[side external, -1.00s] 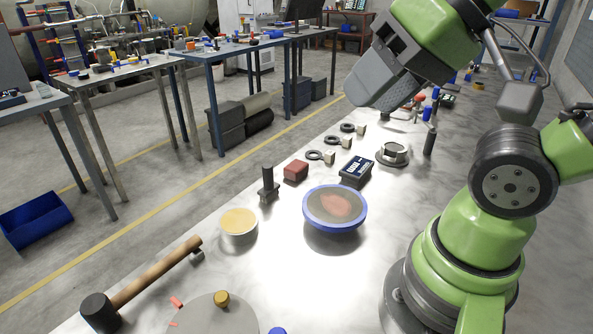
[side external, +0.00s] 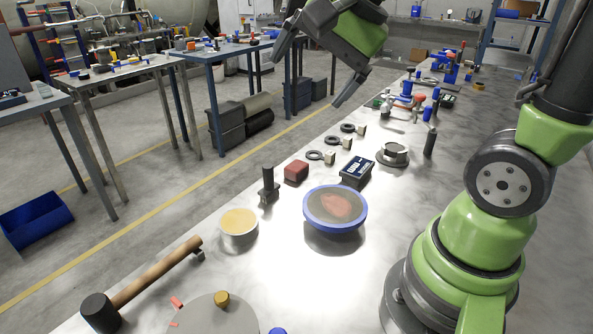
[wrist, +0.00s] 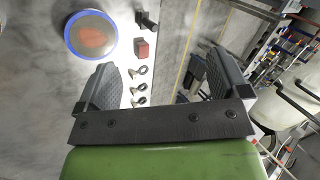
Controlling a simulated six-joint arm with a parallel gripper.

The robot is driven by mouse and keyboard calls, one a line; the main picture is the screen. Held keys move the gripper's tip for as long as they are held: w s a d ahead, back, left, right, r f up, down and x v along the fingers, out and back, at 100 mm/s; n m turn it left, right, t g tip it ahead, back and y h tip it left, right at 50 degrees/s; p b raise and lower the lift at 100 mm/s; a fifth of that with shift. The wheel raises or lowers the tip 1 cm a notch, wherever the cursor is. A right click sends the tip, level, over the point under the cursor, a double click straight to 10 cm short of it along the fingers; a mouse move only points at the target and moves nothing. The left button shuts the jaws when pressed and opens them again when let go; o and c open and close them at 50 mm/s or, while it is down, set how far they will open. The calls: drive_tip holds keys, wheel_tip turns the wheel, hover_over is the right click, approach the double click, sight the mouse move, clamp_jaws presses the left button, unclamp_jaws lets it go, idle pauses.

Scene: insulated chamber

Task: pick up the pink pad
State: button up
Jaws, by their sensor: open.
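A flat reddish-pink patch (side external: 337,207), the only pinkish pad-like thing I can make out, lies inside a round dish with a blue rim (side external: 334,229) on the metal table. In the wrist view the pink patch (wrist: 90,39) shows in the dish at the upper left, beyond my left finger. My gripper (side external: 312,77) is open and empty, high above the table's left edge and well apart from the dish. In the wrist view its two fingers (wrist: 163,82) stand wide apart with nothing held.
A small red block (side external: 296,171), a black post (side external: 268,186) and a black box (side external: 356,171) stand near the dish. A round tin (side external: 239,224) and a hammer (side external: 155,277) lie nearer the camera. Several black rings (side external: 331,141) lie beyond the block.

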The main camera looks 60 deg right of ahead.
drive_tip(key=w+d+f+m, duration=0.4)
drive_tip(key=w+d+m, duration=0.1)
drive_tip(key=w+m, duration=0.1)
drive_tip(key=m+g+h, duration=0.1)
drive_tip(key=m+g, duration=0.1)
drive_tip(key=m, duration=1.4)
approach(298, 165)
drive_tip(key=x, duration=0.3)
drive_tip(key=shift+w+a+f, duration=0.1)
drive_tip(key=shift+w+f, duration=0.05)
drive_tip(key=shift+f, duration=0.15)
drive_tip(key=shift+x, duration=3.2)
drive_tip(key=c, duration=1)
